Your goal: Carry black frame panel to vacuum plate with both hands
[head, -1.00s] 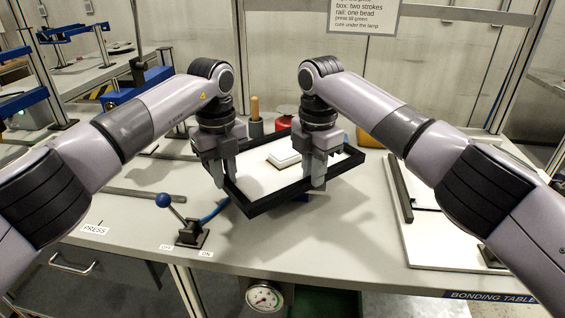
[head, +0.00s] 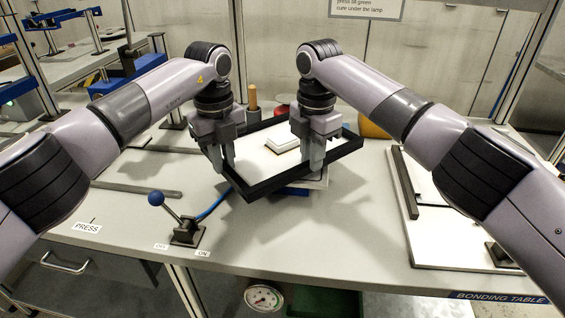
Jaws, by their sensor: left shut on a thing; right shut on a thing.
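The black frame panel (head: 262,187) is a rectangular black rim around a white sheet. It hangs above the table, turned at an angle, with a small white block (head: 282,144) on its white face. My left gripper (head: 223,166) is shut on its left side. My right gripper (head: 312,162) is shut on it further right, near the middle of the picture. A blue piece (head: 291,191) with a pale edge shows partly below the panel's near right side; it may be the vacuum plate, but the panel hides most of it.
A blue-knobbed lever (head: 187,230) with OFF and ON labels stands front left of the panel, with a blue hose behind it. A white board (head: 440,249) with a black bar lies at right. Behind stand a wooden-handled tool (head: 252,108) and a yellow object (head: 373,130). The front table middle is clear.

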